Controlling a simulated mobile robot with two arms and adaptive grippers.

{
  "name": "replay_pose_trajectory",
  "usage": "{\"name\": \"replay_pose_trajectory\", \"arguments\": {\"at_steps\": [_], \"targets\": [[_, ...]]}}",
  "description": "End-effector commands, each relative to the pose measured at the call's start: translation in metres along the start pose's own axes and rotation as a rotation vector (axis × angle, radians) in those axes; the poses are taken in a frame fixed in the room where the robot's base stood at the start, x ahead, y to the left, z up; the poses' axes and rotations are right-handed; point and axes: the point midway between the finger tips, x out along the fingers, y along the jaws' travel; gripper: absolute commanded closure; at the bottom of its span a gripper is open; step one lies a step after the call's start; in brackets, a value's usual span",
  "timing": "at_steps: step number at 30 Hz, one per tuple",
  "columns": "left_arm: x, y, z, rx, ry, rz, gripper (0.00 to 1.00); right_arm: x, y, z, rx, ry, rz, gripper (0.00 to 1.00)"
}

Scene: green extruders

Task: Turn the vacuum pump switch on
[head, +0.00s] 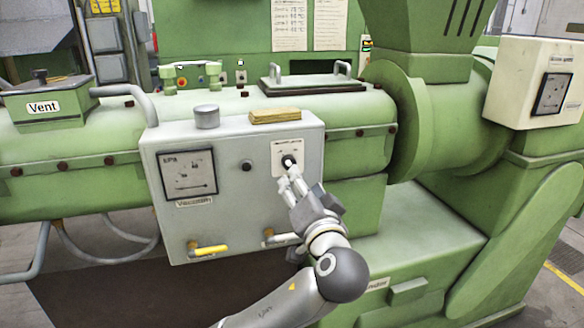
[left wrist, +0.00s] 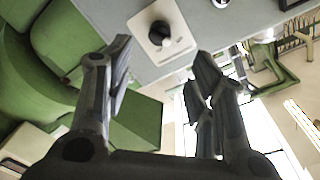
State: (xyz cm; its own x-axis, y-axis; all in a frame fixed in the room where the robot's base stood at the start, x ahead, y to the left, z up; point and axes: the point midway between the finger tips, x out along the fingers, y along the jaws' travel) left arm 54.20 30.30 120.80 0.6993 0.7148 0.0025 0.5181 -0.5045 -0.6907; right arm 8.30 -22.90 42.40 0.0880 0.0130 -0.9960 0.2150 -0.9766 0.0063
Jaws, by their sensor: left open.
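The vacuum pump switch (head: 289,161) is a black rotary knob on a white plate on the front of a grey control box (head: 235,212). Its pointer direction is too small to tell for sure. In the left wrist view the knob (left wrist: 158,32) shows ahead, between the directions of the two fingers. My left gripper (head: 289,184) is open and empty, just below and in front of the switch. The left wrist view shows its spread fingers (left wrist: 163,62) with a gap between them. I cannot tell whether a fingertip touches the plate. My right gripper is not in view.
A gauge (head: 189,174) labelled Vacuum sits left of the switch. A yellow-handled valve (head: 209,250) is lower on the box. A round tin (head: 206,117) and a yellowish block (head: 275,116) rest on top. The green extruder barrel (head: 350,118) runs behind the box.

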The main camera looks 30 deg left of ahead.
Motion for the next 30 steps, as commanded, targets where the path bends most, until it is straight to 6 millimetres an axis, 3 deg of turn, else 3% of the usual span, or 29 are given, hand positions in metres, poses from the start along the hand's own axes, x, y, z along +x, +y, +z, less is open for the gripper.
{"name": "replay_pose_trajectory", "arguments": {"at_steps": [6,15,21,30], "targets": [[0.035,-0.004,-0.002,0.006,-0.002,-0.006,0.49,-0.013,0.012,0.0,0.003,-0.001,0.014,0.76],[0.087,-0.002,-0.001,0.004,-0.002,-0.002,0.49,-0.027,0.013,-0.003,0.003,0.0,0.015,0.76],[0.102,0.0,0.0,0.002,-0.001,0.0,0.49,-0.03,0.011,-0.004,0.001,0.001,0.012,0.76],[0.104,0.0,0.001,0.002,-0.001,0.001,0.51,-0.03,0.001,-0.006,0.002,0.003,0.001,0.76]]}}
